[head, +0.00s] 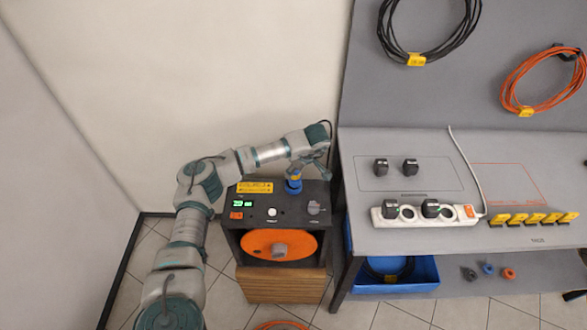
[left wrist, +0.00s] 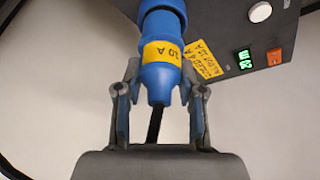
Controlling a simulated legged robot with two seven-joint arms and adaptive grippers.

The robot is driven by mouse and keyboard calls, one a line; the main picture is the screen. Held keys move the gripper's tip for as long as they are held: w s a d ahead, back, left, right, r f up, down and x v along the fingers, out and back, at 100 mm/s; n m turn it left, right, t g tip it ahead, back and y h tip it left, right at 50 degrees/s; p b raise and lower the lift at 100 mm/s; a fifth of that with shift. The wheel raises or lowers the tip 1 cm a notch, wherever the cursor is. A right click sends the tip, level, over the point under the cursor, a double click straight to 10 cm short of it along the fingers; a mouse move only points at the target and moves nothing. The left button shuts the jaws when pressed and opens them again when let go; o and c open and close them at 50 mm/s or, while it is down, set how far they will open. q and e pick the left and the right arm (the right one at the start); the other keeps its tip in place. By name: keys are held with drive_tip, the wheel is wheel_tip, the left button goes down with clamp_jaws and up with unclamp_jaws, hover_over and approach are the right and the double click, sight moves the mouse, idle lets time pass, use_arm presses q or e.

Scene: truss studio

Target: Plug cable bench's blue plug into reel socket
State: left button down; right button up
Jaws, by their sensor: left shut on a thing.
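The blue plug (left wrist: 161,60) with a yellow band is between the fingers of my left gripper (left wrist: 160,105), which is shut on it. A black cable leaves its near end. In the head view the blue plug (head: 294,183) stands upright at the top of the reel unit (head: 275,208), below my left gripper (head: 297,170). The plug's far end meets the dark panel in the left wrist view, but I cannot tell how deep it sits. The socket itself is hidden by the plug. My right gripper is not in view.
The reel unit has a green display (head: 242,203) and an orange reel (head: 280,244). To the right, the bench (head: 400,145) carries a white power strip (head: 465,216) with black plugs and several yellow tags. A blue bin (head: 395,286) is beneath. Tiled floor lies in front.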

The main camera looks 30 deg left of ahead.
use_arm(q)
drive_tip(key=shift+a, duration=0.1)
drive_tip(key=shift+a+f, duration=0.15)
drive_tip(key=shift+d+f, duration=0.15)
drive_tip(key=shift+d, duration=0.15)
drive_tip(key=shift+a+f+b, duration=0.25)
drive_tip(key=shift+f+b, duration=0.05)
drive_tip(key=shift+f, duration=0.2)
drive_tip(key=shift+d+f+b, duration=0.15)
drive_tip(key=shift+f+b, duration=0.15)
drive_tip(key=shift+f, duration=0.45)
idle(0.4)
drive_tip(key=shift+c, duration=0.3)
unclamp_jaws()
